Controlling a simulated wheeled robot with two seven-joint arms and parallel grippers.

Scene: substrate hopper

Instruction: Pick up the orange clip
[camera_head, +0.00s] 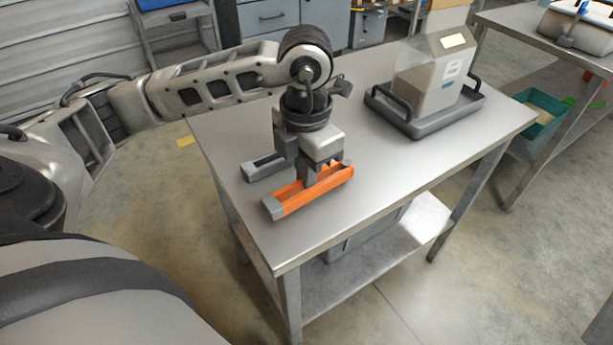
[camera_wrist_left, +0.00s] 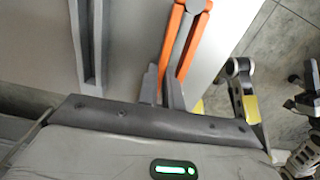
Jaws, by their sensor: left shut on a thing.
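The orange clip (camera_head: 325,187) is a long bar with a grey end, at the left part of the steel table in the head view. It also shows at the top of the left wrist view (camera_wrist_left: 174,36). My left gripper (camera_head: 313,178) points down over the clip and is shut on it near its middle. The clip looks to be at or just above the table top; I cannot tell which. A grey clip (camera_head: 262,167) of similar shape lies beside it, to the left, and shows in the left wrist view (camera_wrist_left: 88,45). My right gripper is not in view.
The steel table (camera_head: 400,180) has free room in front and to the right of the clips. A grey hopper (camera_head: 432,80) stands in a dark tray with handles (camera_head: 420,127) at the back right. Another table (camera_head: 545,45) with a green bin (camera_head: 540,115) under it is further right.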

